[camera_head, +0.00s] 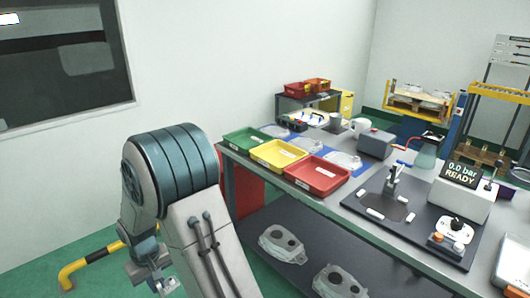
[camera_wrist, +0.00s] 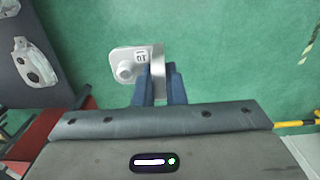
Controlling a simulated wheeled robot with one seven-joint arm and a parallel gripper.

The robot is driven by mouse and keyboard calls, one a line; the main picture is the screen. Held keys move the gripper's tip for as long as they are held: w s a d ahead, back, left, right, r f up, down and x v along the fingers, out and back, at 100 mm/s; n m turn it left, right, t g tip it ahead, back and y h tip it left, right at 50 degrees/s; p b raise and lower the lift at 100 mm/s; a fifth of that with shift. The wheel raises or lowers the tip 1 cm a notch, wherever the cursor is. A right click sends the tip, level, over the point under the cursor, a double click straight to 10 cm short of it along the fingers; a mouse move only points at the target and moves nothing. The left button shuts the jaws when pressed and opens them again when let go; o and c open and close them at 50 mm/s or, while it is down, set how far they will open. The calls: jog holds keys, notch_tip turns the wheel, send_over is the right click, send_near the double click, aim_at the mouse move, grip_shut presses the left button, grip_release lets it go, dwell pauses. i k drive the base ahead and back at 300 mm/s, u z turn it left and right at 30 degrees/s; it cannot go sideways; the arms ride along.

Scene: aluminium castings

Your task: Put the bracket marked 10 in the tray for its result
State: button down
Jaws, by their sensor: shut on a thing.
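The bracket marked 10 (camera_wrist: 124,56) is a silvery casting with a round boss and a white label. In the wrist view my gripper (camera_wrist: 158,72) is shut on its right part, and the fingers hide some of it. Only green floor shows behind the bracket. On the near left end of the bench in the head view stand a green tray (camera_head: 238,148), a yellow tray (camera_head: 268,166) and a red tray (camera_head: 307,186), side by side. Their white labels are too small to read.
The bench (camera_head: 350,213) also carries a test fixture (camera_head: 392,187) and a display (camera_head: 461,174) reading "0.0 bar READY". Large castings (camera_head: 283,245) lie on the dark lower shelf. Behind the trays are pale castings on blue mats (camera_head: 325,145). A yellow-black rail (camera_head: 95,258) stands at left.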

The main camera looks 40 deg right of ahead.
aim_at(279, 158)
jog(key=i, duration=2.95)
jog(key=z, duration=1.9)
